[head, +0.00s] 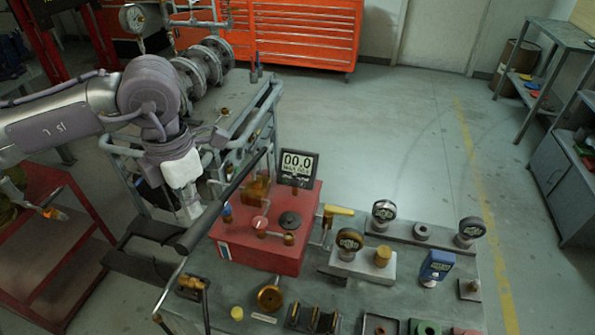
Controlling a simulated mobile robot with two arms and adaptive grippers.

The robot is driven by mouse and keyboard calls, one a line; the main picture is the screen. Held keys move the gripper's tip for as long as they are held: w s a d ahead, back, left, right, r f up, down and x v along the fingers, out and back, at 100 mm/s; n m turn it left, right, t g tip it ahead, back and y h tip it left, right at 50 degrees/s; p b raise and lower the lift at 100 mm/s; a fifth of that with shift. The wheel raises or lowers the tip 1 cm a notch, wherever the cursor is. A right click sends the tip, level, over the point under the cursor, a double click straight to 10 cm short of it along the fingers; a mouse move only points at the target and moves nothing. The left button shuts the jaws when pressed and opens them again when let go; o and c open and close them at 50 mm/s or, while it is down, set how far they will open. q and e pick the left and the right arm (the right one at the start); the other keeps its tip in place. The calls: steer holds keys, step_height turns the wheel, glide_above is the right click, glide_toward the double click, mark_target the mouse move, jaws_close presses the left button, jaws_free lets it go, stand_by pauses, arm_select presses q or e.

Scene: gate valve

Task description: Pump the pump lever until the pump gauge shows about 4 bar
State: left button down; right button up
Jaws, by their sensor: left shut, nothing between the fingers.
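The pump is a red box (262,235) on the grey bench. Its pump gauge (297,167) is a dark-framed display reading 00.0; the small line under it is too small to read. The pump lever (222,200) is a long black bar, slanting from a thick near-left end up towards the back right, beside the box. My left gripper (191,213) hangs from the arm at the left, fingers shut and empty, pointing down close to the lever's near-left part. I cannot tell whether it touches the lever.
Bench top holds several round gauges (349,240), a blue meter (437,265), a yellow-handled valve (337,211) and small fittings at the front. A flanged pipe assembly (205,62) stands behind. A red cart (62,240) is at left.

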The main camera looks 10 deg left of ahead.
mark_target(198, 223)
arm_select(q)
steer(key=shift+f+b, duration=5.75)
steer(key=shift+f, duration=0.35)
step_height(198, 223, up, 10)
steer(key=p, duration=0.6)
steer(key=shift+r, duration=0.1)
step_height(198, 223, down, 5)
steer(key=b, duration=0.4)
steer(key=shift+r, duration=0.4)
steer(key=shift+r, duration=0.1)
steer(key=shift+r+p, duration=1.4)
steer(key=shift+r, duration=0.6)
